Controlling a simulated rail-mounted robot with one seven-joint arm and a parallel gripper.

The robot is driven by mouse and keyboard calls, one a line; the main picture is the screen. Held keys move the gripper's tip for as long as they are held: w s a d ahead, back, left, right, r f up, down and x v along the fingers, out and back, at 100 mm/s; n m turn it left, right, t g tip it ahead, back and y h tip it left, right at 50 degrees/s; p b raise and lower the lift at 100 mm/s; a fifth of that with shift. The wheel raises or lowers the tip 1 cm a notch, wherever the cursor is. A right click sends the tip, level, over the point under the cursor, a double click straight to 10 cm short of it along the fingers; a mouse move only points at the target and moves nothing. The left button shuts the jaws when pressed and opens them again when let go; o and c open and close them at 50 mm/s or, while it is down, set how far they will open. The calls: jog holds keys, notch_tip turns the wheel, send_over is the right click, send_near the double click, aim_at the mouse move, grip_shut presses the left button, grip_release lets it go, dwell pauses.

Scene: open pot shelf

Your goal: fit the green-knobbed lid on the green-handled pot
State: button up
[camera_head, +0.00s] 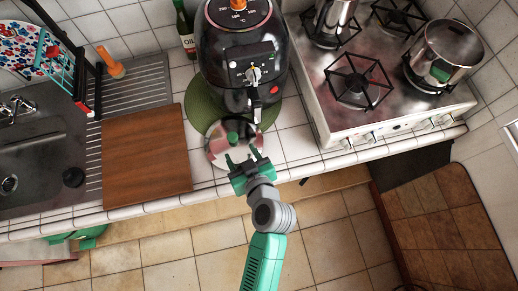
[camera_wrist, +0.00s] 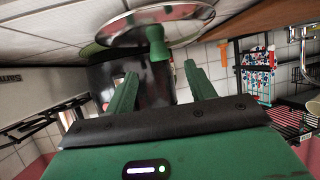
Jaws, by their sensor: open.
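The metal lid (camera_head: 216,150) with a green knob (camera_head: 232,137) lies on the tiled counter in front of the black appliance. In the wrist view the lid (camera_wrist: 115,28) is at the top, its green knob (camera_wrist: 155,42) just beyond and roughly between my fingers. My gripper (camera_head: 241,155) is open and empty at the lid's near edge; the wrist view also shows its two spread fingers (camera_wrist: 162,70). The metal pot (camera_head: 452,45) with a green handle (camera_head: 440,72) stands on the stove at the right. Its inside cannot be made out clearly.
The black appliance (camera_head: 225,75) stands on a green mat (camera_head: 196,108) right behind the lid. A wooden board (camera_head: 145,155) and sink are left. An oil bottle (camera_head: 184,28) stands behind.

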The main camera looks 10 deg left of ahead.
aim_at(232, 137)
jog(key=shift+w+a+r, duration=0.15)
jog(key=shift+w, duration=0.1)
jog(key=x, duration=0.3)
jog(key=shift+a+r, duration=0.15)
jog(key=x, duration=0.5)
jog(key=shift+w, duration=0.2)
grip_shut()
jog(key=shift+r, duration=0.1)
